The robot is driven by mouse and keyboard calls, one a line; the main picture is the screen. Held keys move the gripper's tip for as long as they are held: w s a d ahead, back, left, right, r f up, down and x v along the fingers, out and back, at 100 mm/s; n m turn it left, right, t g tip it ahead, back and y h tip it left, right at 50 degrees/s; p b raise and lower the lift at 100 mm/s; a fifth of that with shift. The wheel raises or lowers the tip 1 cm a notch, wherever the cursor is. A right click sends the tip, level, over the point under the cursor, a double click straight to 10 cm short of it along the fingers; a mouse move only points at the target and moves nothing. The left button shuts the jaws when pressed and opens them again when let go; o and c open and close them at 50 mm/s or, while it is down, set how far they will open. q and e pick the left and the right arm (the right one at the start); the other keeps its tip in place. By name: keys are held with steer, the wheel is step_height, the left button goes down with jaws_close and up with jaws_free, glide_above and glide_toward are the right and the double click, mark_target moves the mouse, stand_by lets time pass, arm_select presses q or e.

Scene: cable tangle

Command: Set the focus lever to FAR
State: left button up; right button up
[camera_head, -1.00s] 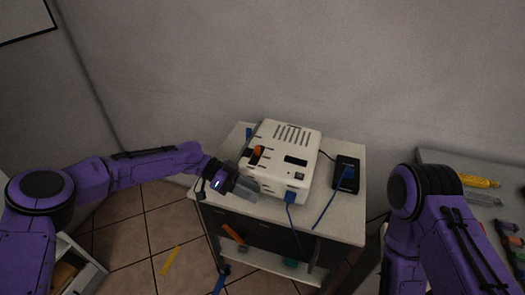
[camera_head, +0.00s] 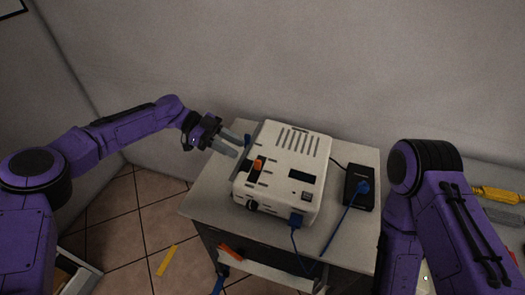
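A white box-shaped device (camera_head: 290,165) with vent slots stands on a small grey-topped cart. An orange lever (camera_head: 257,165) sits in a dark slot on the left part of its top; its markings are too small to read. My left gripper (camera_head: 243,147) is at the device's back left, beside and a little behind the lever. Its two grey fingers are apart with nothing visible between them, and they look clear of the lever. My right gripper is out of view; only its arm shows at the right.
A blue cable runs from a plug (camera_head: 296,219) on the device's front. A black box (camera_head: 359,187) with another blue cable (camera_head: 342,222) lies at the right of the cart top (camera_head: 205,198). A yellow tool (camera_head: 497,194) lies on a side table. The cart's left side has bare room.

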mark_target(263, 171)
arm_select(q)
steer(key=s+d, duration=0.1)
steer(key=s+d+p, duration=0.1)
steer(key=d, duration=0.1)
steer(key=d+p, duration=0.1)
steer(key=shift+s+d+f, duration=0.2)
steer(key=shift+s+f, duration=0.2)
steer(key=x, duration=0.1)
steer(key=p+x, duration=0.2)
steer(key=x, duration=0.1)
steer(key=shift+w+f, duration=0.25)
steer(key=shift+f, duration=0.1)
steer(key=shift+d+f, duration=0.2)
steer(key=shift+d, duration=0.15)
steer(key=shift+s+d, duration=0.1)
steer(key=shift+s, duration=0.1)
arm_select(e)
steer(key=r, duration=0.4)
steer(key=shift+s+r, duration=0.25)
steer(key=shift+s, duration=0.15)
arm_select(q)
jaws_close()
steer(key=shift+f, duration=0.1)
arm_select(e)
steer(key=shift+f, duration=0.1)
